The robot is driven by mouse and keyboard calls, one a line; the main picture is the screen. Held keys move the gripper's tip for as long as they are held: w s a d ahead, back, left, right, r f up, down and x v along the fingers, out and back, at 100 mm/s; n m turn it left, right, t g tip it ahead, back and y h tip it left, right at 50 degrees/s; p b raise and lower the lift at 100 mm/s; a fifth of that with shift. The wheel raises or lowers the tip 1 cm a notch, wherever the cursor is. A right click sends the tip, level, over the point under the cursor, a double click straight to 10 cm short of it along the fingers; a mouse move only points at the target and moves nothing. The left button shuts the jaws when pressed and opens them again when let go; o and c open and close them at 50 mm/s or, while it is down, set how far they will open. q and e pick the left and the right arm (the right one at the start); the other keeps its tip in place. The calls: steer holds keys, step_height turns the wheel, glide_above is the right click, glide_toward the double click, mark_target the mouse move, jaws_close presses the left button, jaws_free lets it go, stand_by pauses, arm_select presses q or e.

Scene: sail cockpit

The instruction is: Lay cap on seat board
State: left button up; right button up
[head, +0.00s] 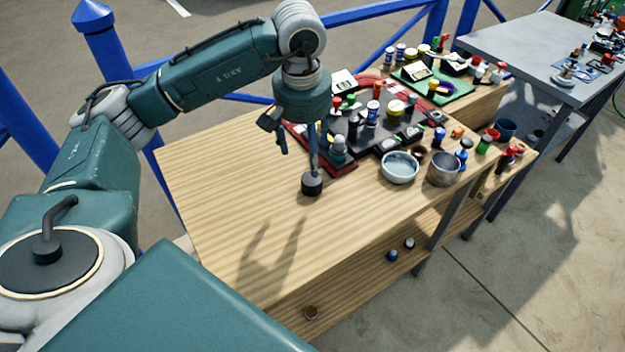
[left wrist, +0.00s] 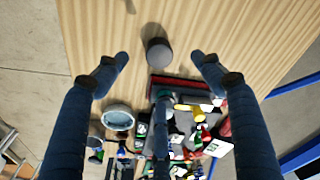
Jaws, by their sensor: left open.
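A small dark round piece with a grey top, which looks like the cap (head: 312,185), is on or just above the bare pale wooden board (head: 215,190), which I take for the seat board. The cap also shows in the left wrist view (left wrist: 159,53), upper middle, beyond and between the spread fingertips, apart from both. My left gripper (head: 300,160) is open over the board, fingers pointing down. One finger partly overlaps the cap in the head view. The left wrist view shows the open fingers (left wrist: 160,60) with nothing between their tips. My right gripper is not in view.
A dark red-edged tray (head: 340,168) crowded with small items lies behind the gripper. A pale bowl (head: 400,168) and a metal pot (head: 444,170) stand to its right. A grey table (head: 530,50) stands farther right. The board's left and front areas are clear.

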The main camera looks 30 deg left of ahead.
arm_select(q)
steer(key=f, duration=0.1)
glide_above(312, 179)
steer(key=s, duration=0.1)
step_height(312, 179, down, 6)
steer(key=shift+a+r, duration=0.15)
steer(key=shift+r, duration=0.1)
steer(key=shift+w+f+p, duration=0.2)
steer(key=shift+f+p, duration=0.1)
steer(key=shift+f, duration=0.6)
steer(key=shift+w+f+p, duration=0.25)
steer(key=shift+f+p, duration=0.1)
steer(key=shift+f, duration=0.55)
steer(key=shift+w+f+p, duration=0.2)
steer(key=shift+f+p, duration=0.1)
steer(key=shift+f, duration=0.6)
steer(key=c, duration=1.3)
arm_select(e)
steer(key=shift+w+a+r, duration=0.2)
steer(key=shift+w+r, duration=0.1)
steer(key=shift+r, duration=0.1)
